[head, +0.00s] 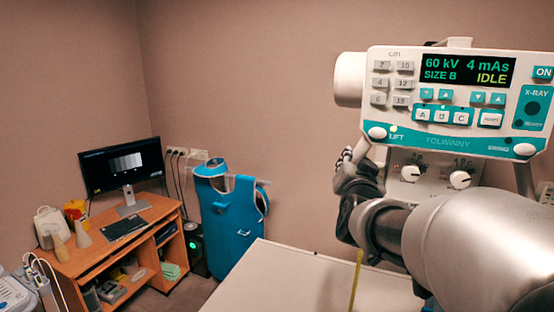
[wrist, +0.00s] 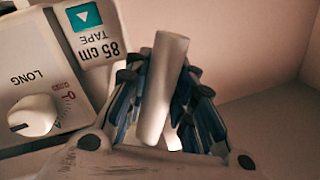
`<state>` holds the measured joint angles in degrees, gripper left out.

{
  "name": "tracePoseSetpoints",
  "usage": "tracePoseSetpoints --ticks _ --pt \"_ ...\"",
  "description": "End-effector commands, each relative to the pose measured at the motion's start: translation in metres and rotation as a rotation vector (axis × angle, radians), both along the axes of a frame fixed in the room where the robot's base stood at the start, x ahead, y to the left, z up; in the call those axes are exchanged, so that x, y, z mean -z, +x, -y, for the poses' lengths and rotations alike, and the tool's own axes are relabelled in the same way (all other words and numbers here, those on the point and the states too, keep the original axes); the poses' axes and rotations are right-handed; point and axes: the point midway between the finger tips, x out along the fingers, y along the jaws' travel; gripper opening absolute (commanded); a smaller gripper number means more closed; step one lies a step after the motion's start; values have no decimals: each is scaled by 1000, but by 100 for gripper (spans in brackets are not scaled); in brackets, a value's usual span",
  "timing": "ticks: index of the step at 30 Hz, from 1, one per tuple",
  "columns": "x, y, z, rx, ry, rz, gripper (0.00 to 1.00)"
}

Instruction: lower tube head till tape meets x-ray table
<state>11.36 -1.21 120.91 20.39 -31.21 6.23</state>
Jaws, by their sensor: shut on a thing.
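The tube head (head: 450,100) hangs at the upper right of the head view, its panel reading 60 kV, 4 mAs, SIZE B, IDLE. My gripper (head: 360,168) is at its lower left, with dark fingers shut on a pale handle bar. In the wrist view the handle (wrist: 160,90) stands between the fingers of my gripper (wrist: 158,95). The yellow tape (head: 356,280) hangs in front of the white x-ray table (head: 280,280). Its lower end runs toward the bottom edge of the picture, so I cannot tell whether it touches the tabletop.
A label (wrist: 98,48) reading 85 cm TAPE and a LONG knob (wrist: 32,116) are beside the handle. A wooden desk (head: 110,245) with a monitor (head: 120,166) and a blue apron (head: 232,220) stand at the left. The visible tabletop left of the tape is clear.

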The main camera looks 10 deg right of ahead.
Motion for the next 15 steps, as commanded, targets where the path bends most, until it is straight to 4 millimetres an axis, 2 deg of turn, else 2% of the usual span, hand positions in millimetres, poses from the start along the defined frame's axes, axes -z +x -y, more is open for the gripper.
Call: tracePoseSetpoints --ticks 1,4,15 --pt "19 0 0 -2 2 -9 0" --pt "29 0 0 -1 2 -7 0" --pt "27 0 0 -1 -1 0 0"
